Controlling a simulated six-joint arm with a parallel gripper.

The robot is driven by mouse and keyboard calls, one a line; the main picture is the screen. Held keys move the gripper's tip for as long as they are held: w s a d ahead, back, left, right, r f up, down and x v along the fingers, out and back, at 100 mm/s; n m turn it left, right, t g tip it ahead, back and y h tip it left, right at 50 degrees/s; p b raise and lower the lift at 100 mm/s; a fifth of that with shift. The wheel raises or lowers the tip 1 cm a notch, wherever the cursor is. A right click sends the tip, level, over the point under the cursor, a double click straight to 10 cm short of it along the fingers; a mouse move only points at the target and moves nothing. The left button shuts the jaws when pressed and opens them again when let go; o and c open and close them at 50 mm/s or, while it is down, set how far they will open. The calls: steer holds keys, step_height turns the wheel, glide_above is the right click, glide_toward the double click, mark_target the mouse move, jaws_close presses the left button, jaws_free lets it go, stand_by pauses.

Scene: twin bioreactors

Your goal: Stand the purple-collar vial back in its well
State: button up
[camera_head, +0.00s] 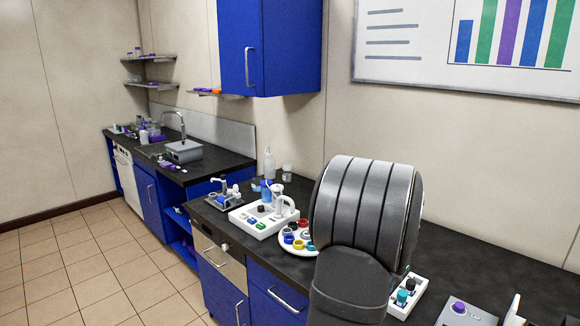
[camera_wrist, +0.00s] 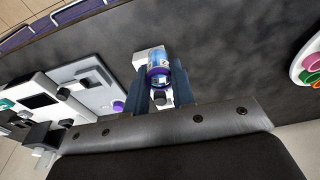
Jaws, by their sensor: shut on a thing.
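In the wrist view my gripper (camera_wrist: 161,88) is shut on the purple-collar vial (camera_wrist: 158,74), a clear vial with bluish contents and a purple band. A dark finger lies on each side of it. A small white block (camera_wrist: 146,56) shows right behind the vial; I cannot tell whether the vial touches it. No well opening is visible. In the head view my arm hides the gripper and the vial.
In the wrist view, a grey device with a purple knob (camera_wrist: 118,106) and a white device with a dark screen (camera_wrist: 39,101) lie left. A round white tray with coloured pieces (camera_wrist: 308,66) is far right. Dark countertop between is clear.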

steer(key=w+a+f+n, duration=0.1)
steer(key=w+a+n, duration=0.25)
steer(key=a, duration=0.95)
steer(key=w+a+f+n, duration=0.2)
steer(key=w+a, duration=0.2)
steer(key=a, duration=0.9)
steer(key=w+d+r+m, duration=0.1)
steer(key=d+r+m, duration=0.15)
steer(key=d, duration=1.05)
steer(key=w+d+r+m, duration=0.1)
steer(key=d+m, duration=0.2)
steer(key=d, duration=0.9)
steer(key=s+d+r+m, duration=0.15)
steer(key=s+d, duration=0.25)
steer(key=d, duration=0.7)
steer(key=s+d+m, duration=0.3)
steer(key=s+d, duration=0.1)
steer(key=d, duration=0.7)
steer(key=shift+g, duration=0.3)
steer(key=w+a+f, duration=0.1)
steer(key=w+f, duration=0.1)
steer(key=w, duration=0.1)
steer(key=w+a+f, duration=0.2)
steer(key=w, duration=0.1)
steer(key=w+a+f, duration=0.2)
steer(key=w, duration=0.1)
steer(key=shift+w+f, duration=0.3)
steer(key=shift+w, duration=0.05)
step_height(320, 180, down, 4)
steer(key=shift+r, duration=0.1)
